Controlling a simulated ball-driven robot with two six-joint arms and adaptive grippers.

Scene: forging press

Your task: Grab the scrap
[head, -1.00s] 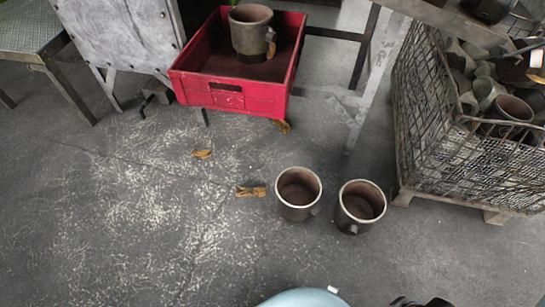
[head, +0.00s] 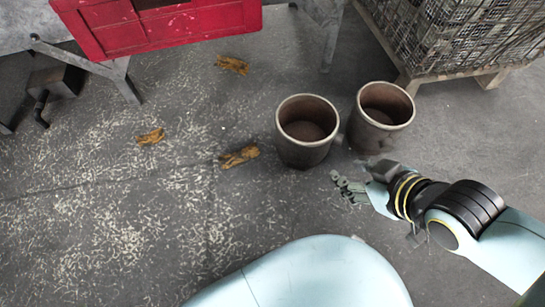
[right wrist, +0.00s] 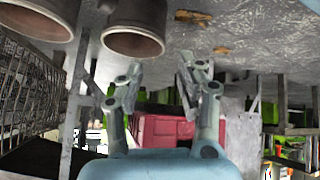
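Three crumpled brown pieces, which look like the scrap, lie apart on the grey floor in the head view. One (head: 239,156) is just left of two metal cups, one (head: 151,136) is farther left, and one (head: 232,64) is near the red box. My right gripper (head: 343,185) is low at the right, just in front of the cups, pointing left. In the right wrist view its two fingers (right wrist: 160,72) are spread with nothing between them. Two brown pieces (right wrist: 193,16) (right wrist: 222,50) show past the fingertips there. My left gripper is not in view.
The two open metal cups (head: 305,132) (head: 381,118) stand upright close together on the floor. A red box (head: 160,28) is at the top left and a wire mesh crate (head: 455,38) on a pallet at the top right.

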